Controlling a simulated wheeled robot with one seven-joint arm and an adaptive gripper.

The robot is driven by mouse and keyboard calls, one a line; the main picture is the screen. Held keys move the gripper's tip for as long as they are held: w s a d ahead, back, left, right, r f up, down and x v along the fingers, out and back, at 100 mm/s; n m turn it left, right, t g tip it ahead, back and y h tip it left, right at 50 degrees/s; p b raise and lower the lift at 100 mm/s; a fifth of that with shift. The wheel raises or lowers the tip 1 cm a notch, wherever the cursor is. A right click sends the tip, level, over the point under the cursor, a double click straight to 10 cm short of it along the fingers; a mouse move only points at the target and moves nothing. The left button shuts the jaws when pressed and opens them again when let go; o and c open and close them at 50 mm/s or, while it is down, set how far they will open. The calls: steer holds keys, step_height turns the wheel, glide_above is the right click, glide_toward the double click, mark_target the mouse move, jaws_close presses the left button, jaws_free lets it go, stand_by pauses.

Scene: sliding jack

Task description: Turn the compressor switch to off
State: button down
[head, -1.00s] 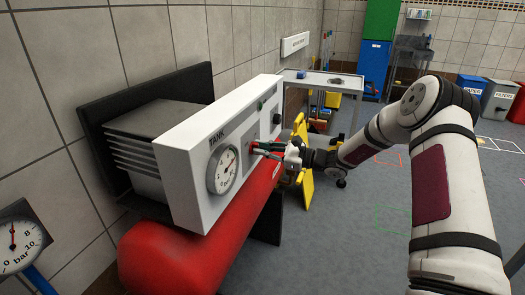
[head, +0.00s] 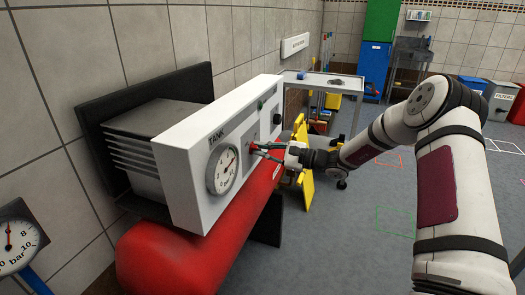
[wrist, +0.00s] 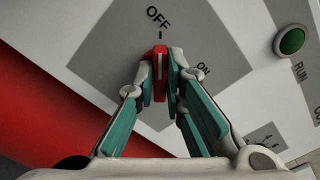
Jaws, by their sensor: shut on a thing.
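The compressor switch is a red knob (wrist: 159,70) on a grey plate marked OFF and ON, in the middle of the wrist view. Its white line points at the tick under OFF, away from ON. My gripper (wrist: 161,78) is shut on the knob, one finger on each side. In the head view my gripper (head: 254,150) reaches the front of the white compressor panel (head: 195,205), right of the TANK gauge (head: 222,170). The knob is mostly hidden by the fingers there.
A green button (wrist: 291,40) beside the word RUN sits to the right of the switch. The red tank (head: 165,255) lies below the panel. A grey cart (head: 325,80) and yellow panels (head: 306,188) stand behind my gripper.

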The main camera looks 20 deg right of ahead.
steer(key=c, duration=1.7)
jaws_free()
steer(key=shift+o, duration=0.2)
steer(key=v, duration=1.2)
